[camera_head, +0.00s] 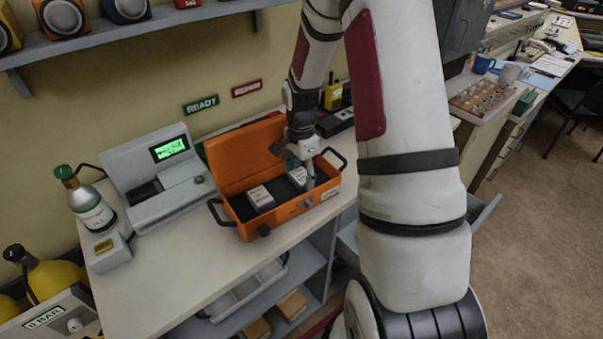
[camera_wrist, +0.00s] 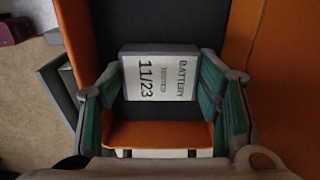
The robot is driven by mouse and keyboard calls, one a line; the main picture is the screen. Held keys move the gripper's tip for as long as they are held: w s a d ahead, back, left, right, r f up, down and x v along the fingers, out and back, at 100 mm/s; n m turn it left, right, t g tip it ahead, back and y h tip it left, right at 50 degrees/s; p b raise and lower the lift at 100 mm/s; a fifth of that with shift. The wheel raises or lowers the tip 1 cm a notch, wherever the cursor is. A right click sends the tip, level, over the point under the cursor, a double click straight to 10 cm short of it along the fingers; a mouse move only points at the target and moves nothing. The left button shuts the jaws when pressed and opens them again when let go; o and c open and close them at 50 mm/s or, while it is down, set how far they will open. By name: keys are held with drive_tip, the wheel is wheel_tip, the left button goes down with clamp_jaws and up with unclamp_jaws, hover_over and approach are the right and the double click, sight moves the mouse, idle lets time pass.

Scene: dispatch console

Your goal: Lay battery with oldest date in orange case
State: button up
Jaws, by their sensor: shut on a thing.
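The orange case (camera_head: 238,165) stands on the counter with its lid raised at the back. My gripper (camera_head: 303,168) reaches down into its right part and is shut on a battery (camera_head: 297,178). In the wrist view, this battery (camera_wrist: 160,77) sits between the teal finger pads of my gripper (camera_wrist: 163,90), and its white label reads "BATTERY TESTED 11/23". I cannot tell whether it touches the case floor. A second battery-like block (camera_head: 260,196) with a pale top lies in the left part of the case; its date is unreadable here.
A grey device (camera_head: 160,180) with a green-lit screen stands left of the case, near a bottle (camera_head: 88,205). A yellow handheld unit (camera_head: 333,96) stands on a dark base behind. READY (camera_head: 201,104) and red (camera_head: 247,88) signs hang above. The counter's front is clear.

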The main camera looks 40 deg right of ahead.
sight(301, 176)
drive_tip(key=o, duration=1)
drive_tip(key=shift+f, duration=0.15)
wheel_tip(301, 176, up, 12)
drive_tip(key=b, duration=0.2)
drive_tip(key=s+a+r+n+t, duration=0.2)
drive_tip(key=s+a+r+n, duration=0.5)
drive_tip(key=a+r, duration=0.4)
drive_tip(key=s+a+r+n+t, duration=0.1)
drive_tip(key=s+a+n, duration=0.1)
drive_tip(key=s+n, duration=0.2)
drive_tip(key=s+a+r+n+t, duration=0.1)
drive_tip(key=s+a+r+n, duration=0.1)
drive_tip(key=s+n, duration=0.1)
drive_tip(key=s+a+r+n+t, duration=0.1)
drive_tip(key=s+a+r+n, duration=0.1)
drive_tip(key=s+a+n, duration=0.1)
drive_tip(key=shift+s+r+n, duration=0.1)
drive_tip(key=shift+s+n, duration=0.7)
drive_tip(key=shift+s, duration=0.2)
